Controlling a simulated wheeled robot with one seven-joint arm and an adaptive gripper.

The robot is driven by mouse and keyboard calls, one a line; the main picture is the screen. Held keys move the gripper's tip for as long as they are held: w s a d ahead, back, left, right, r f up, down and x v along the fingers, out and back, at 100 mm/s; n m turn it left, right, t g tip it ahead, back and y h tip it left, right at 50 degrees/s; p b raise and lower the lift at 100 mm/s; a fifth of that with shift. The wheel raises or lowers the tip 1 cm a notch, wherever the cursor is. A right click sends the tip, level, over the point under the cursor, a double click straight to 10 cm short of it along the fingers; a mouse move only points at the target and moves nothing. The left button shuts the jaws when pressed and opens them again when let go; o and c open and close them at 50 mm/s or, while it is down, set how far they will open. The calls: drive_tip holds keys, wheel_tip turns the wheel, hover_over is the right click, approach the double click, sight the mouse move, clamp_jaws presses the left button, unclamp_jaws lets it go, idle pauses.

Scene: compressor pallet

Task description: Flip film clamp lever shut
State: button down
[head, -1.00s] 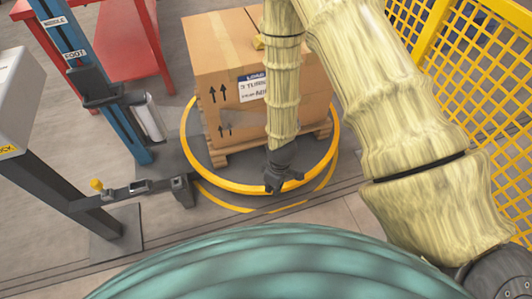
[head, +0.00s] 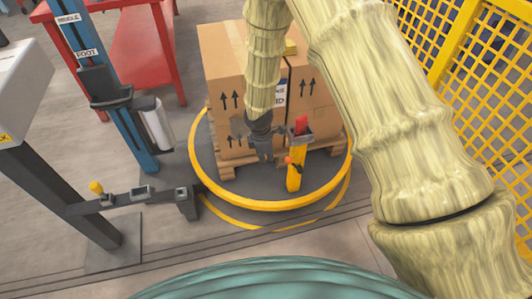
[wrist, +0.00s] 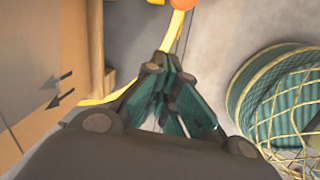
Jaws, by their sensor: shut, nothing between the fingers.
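A yellow post (head: 295,176) stands on the near side of the round turntable, in front of the cartons. It bears a dark clamp head with a red piece (head: 301,124) on top and a small orange knob (head: 288,160) at its left side. The orange knob (wrist: 183,3) is cut by the top edge of the wrist view. I cannot tell which of these parts is the lever. My gripper (head: 264,156) is shut and empty, pointing down just left of the post and close to the knob. In the wrist view my gripper (wrist: 172,98) has the knob beyond its fingertips, apart from them.
Cartons (head: 226,105) on a wooden pallet stand close behind my gripper. The yellow-edged turntable (head: 250,205) lies below. A blue mast (head: 135,125) with a film roll (head: 157,122) stands left, and a yellow mesh fence (head: 480,55) right. The near floor is open.

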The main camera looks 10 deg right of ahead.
sight(294, 166)
drive_tip(key=shift+s+d+f, duration=0.1)
drive_tip(key=shift+d+f, duration=0.35)
drive_tip(key=shift+d, duration=0.25)
drive_tip(key=shift+d+f, duration=0.4)
drive_tip(key=shift+d, duration=0.25)
drive_tip(key=shift+s+d+f, duration=0.1)
drive_tip(key=shift+d+f, duration=0.35)
drive_tip(key=shift+d, duration=0.25)
drive_tip(key=d+r+p, duration=0.2)
drive_tip(key=p, duration=0.1)
drive_tip(key=shift+w+d, duration=0.1)
drive_tip(key=shift+d, duration=0.3)
drive_tip(key=shift+a, duration=0.1)
